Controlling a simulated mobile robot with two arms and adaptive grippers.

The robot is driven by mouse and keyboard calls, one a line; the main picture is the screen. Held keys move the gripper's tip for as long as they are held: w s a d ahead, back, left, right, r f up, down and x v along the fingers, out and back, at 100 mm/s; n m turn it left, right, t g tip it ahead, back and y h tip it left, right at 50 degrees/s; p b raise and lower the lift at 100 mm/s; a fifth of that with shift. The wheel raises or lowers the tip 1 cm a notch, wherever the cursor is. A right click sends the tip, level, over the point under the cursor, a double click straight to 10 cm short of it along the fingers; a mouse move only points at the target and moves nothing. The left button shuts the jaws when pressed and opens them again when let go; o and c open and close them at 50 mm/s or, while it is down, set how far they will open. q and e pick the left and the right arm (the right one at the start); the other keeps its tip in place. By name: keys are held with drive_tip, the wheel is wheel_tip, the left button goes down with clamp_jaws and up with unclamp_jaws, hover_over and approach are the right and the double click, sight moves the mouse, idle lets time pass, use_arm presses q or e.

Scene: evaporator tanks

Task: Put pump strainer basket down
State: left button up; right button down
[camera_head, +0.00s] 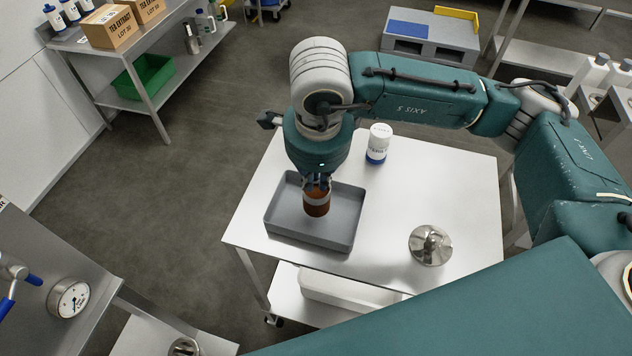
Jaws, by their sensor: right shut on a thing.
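The pump strainer basket (316,203) is a small brown-red cylinder with a grey band. My right gripper (317,182) is shut on its top and points down. The basket is upright over the grey tray (345,243) on the white table. I cannot tell whether its bottom touches the tray floor. The gripper and wrist hide the tray's back part. My left gripper is not in view.
On the white table (462,190) stand a white jar with a blue band (377,144) and a round metal lid (430,246) with a knob. A steel bench with a gauge (68,298) is at lower left. A shelf with boxes (110,27) stands at upper left.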

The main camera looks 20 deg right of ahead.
sight(316, 192)
wheel_tip(316, 192, down, 3)
drive_tip(key=shift+w+p, duration=0.1)
drive_tip(key=shift+p, duration=0.2)
drive_tip(key=shift+f, duration=0.15)
drive_tip(key=c, duration=1.8)
unclamp_jaws()
